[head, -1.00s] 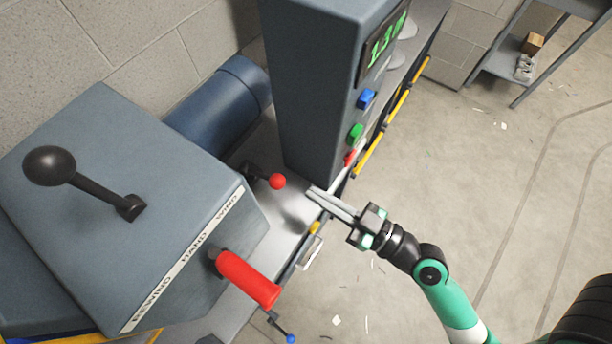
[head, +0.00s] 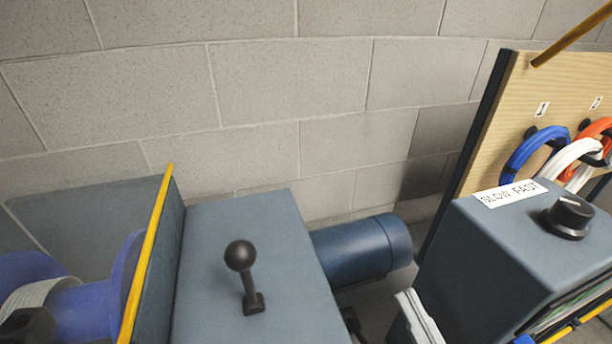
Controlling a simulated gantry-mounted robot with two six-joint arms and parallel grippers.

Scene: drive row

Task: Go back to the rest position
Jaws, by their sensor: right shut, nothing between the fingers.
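My right gripper (head: 409,298) shows only by its pale fingertips at the bottom edge of the head view. They are shut with nothing between them. They point up, just left of the grey control box (head: 490,250) and below the blue motor (head: 362,250); I cannot tell how far they are from either. The rest of my right arm is out of frame. My left gripper is not in view.
A grey housing (head: 290,235) with a black ball-knob lever (head: 241,256) stands left of the motor. A yellow-edged plate (head: 147,255) and a blue spool (head: 85,310) are farther left. The box carries a black dial (head: 567,214). Coloured cable coils (head: 530,150) hang on a wooden board (head: 510,115).

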